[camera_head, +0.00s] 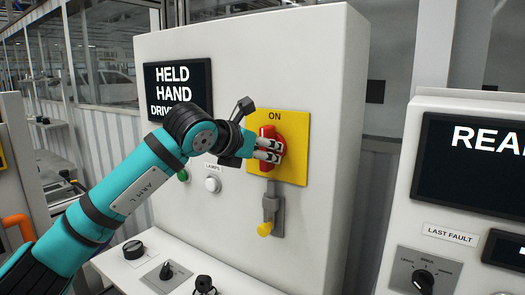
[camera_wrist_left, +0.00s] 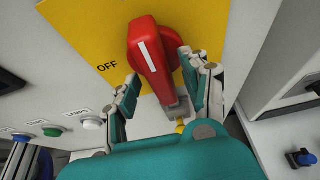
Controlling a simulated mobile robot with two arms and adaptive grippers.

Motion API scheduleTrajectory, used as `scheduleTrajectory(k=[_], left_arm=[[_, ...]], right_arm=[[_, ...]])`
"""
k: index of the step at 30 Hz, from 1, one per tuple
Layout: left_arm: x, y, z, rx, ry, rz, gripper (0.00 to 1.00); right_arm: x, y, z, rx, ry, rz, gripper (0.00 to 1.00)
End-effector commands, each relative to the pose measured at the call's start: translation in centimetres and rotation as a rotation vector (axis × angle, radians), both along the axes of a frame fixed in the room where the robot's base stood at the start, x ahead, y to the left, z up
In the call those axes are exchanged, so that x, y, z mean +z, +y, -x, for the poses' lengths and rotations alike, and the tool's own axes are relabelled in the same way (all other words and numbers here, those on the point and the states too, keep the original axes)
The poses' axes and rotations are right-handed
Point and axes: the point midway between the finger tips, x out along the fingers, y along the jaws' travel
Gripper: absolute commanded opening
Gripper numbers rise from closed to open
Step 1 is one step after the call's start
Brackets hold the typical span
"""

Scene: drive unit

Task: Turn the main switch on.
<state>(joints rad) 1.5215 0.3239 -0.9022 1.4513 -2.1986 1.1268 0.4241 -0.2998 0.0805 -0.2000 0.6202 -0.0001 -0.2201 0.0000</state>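The main switch is a red rotary handle (camera_head: 267,132) on a yellow plate (camera_head: 293,167). The plate reads ON at the top in the head view and OFF at its left in the wrist view. In the wrist view the red handle (camera_wrist_left: 148,50) stands nearly upright, tilted slightly left, with its white line on the upper part. My left gripper (camera_head: 268,150) is at the switch. In the wrist view its fingers (camera_wrist_left: 160,88) are spread either side of the handle's lower part, with a visible gap at the left. My right gripper is not in view.
A grey fitting with a yellow knob (camera_head: 264,229) hangs just below the plate. A white lamps button (camera_head: 212,184) and a green button (camera_head: 183,175) sit lower left. A sloped panel with black knobs (camera_head: 167,271) juts out below. Another cabinet (camera_head: 400,210) stands at the right.

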Motion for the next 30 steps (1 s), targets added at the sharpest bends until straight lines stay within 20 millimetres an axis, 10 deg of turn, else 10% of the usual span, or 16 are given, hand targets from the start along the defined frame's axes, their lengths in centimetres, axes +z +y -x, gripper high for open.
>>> scheduleTrajectory(k=[11, 30], left_arm=[[0.8, 0.8, 1.1, 0.001, -0.005, 0.002, 0.46], [4.6, 6.1, 9.1, 0.001, -0.002, 0.001, 0.46]], right_arm=[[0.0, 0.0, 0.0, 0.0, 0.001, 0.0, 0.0], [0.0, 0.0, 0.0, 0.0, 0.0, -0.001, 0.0]])
